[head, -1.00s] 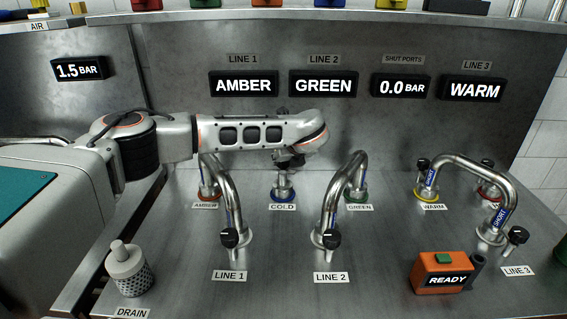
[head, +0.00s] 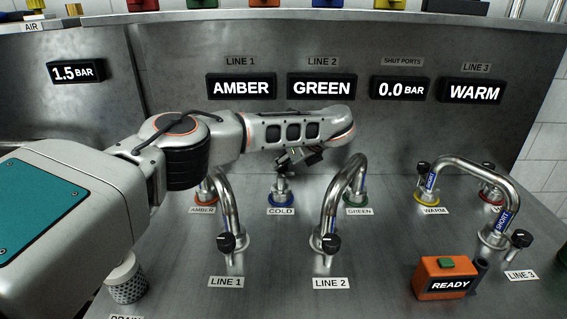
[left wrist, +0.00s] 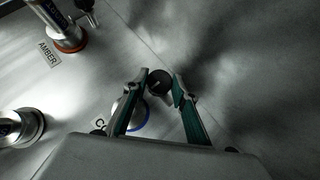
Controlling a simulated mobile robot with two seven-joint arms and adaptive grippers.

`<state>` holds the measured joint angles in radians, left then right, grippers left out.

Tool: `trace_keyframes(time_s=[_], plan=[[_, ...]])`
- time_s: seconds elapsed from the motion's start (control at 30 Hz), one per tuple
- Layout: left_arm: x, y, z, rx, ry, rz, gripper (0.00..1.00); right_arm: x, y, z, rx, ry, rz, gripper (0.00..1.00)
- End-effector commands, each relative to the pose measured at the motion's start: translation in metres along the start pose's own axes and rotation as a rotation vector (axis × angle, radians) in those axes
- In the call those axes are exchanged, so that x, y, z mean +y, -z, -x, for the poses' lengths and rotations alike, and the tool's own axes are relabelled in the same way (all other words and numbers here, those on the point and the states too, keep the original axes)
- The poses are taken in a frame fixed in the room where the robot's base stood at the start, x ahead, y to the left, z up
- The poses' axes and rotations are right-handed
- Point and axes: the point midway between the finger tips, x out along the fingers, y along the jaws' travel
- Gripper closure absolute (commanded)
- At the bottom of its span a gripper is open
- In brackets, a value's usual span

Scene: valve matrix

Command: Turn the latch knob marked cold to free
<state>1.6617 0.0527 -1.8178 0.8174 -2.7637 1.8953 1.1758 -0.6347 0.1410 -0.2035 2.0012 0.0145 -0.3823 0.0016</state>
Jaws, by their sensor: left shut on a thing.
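The cold port (head: 282,196) stands behind the COLD label (head: 281,211) and has a blue ring at its base. In the left wrist view part of the blue ring (left wrist: 142,125) shows beside a finger. My left gripper (head: 284,168) is over the cold port, tilted. In the left wrist view its fingertips (left wrist: 160,86) are closed on a round black knob (left wrist: 159,80), the cold latch knob. The knob's marking is too small to read. In the head view the gripper and arm hide most of the knob. My right gripper is not in view.
Bent pipes for line 1 (head: 230,210) and line 2 (head: 330,212) stand on either side of the cold port. A line 3 pipe (head: 485,172) is at right. An orange READY box (head: 432,280) is at front right. The drain strainer (head: 127,283) is at front left.

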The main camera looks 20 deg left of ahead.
Motion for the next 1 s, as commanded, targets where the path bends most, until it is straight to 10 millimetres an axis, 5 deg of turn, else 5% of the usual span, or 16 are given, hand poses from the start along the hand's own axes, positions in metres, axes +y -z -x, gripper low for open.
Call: trace_keyframes(time_s=[0.2, 0.23, 0.3, 0.73, 1.0], plan=[[0.001, 0.002, -0.001, 0.005, -0.002, 0.0, 0.95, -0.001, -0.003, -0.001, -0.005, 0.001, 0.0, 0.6], [0.001, 0.002, -0.001, 0.005, -0.002, 0.0, 0.71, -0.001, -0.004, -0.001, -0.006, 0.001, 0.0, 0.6], [0.001, 0.002, -0.001, 0.004, -0.002, -0.001, 0.56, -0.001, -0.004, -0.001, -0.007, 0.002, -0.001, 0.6], [-0.001, 0.0, 0.006, 0.001, 0.002, 0.0, 0.56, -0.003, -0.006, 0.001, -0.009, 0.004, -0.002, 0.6], [-0.001, -0.001, 0.054, -0.001, 0.005, -0.001, 0.56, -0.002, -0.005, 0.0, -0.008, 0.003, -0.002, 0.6]])
